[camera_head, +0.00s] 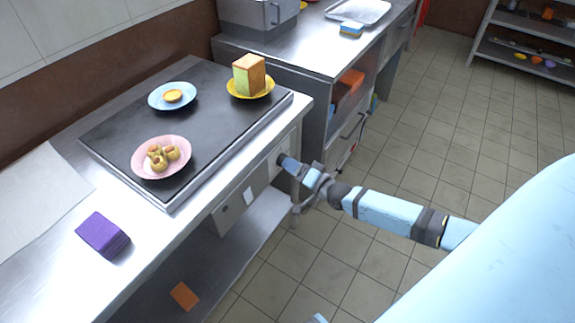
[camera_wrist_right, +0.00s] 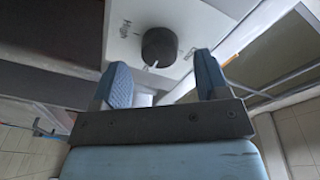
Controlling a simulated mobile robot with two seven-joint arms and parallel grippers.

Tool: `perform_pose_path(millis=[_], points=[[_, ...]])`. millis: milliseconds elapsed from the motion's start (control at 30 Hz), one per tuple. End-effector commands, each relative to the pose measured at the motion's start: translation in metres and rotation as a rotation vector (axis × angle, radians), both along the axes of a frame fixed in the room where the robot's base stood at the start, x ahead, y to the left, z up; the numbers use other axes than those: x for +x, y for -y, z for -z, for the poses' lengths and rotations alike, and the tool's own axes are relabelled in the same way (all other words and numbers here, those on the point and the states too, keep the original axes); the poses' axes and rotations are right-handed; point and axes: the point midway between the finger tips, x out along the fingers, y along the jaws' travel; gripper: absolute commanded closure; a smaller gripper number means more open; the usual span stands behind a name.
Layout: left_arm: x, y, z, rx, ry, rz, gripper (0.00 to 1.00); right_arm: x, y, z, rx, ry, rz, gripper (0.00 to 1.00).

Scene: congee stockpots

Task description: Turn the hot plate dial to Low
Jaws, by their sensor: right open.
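The hot plate (camera_head: 215,115) is a dark slab on the steel counter. Its dial (camera_wrist_right: 160,46) is a round black knob on a pale panel in the right wrist view, with a white pointer mark at its lower edge. The word "High" is printed to the left of the dial; I cannot see a "Low" label. My right gripper (camera_wrist_right: 163,76) is open, its two blue fingers pointing at the panel on either side of the dial's line, with no visible contact. In the head view my right gripper (camera_head: 290,167) is at the counter's front panel. My left gripper is not in view.
On the hot plate are a pink plate (camera_head: 138,170) with small buns, a blue plate (camera_head: 158,103) and a yellow plate (camera_head: 240,94) with a block of food. A purple block (camera_head: 104,236) lies on the counter. A lower shelf (camera_head: 215,255) is below. The tiled floor is clear.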

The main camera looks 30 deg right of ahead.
Motion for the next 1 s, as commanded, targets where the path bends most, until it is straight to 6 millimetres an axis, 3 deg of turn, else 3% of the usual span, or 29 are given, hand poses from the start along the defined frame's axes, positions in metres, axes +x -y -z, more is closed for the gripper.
perform_pose_path(millis=[200, 533, 767, 1000], points=[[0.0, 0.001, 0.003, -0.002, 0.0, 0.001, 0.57, 0.022, -0.007, 0.0, 0.0, 0.0, 0.0, 0.32], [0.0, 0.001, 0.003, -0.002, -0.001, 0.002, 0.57, 0.025, -0.007, 0.0, 0.0, -0.001, -0.001, 0.32], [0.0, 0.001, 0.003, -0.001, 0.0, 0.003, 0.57, 0.024, -0.007, 0.0, 0.0, 0.0, 0.0, 0.81], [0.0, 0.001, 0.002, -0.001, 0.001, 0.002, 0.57, 0.024, -0.007, 0.0, -0.012, 0.005, 0.0, 0.81]])
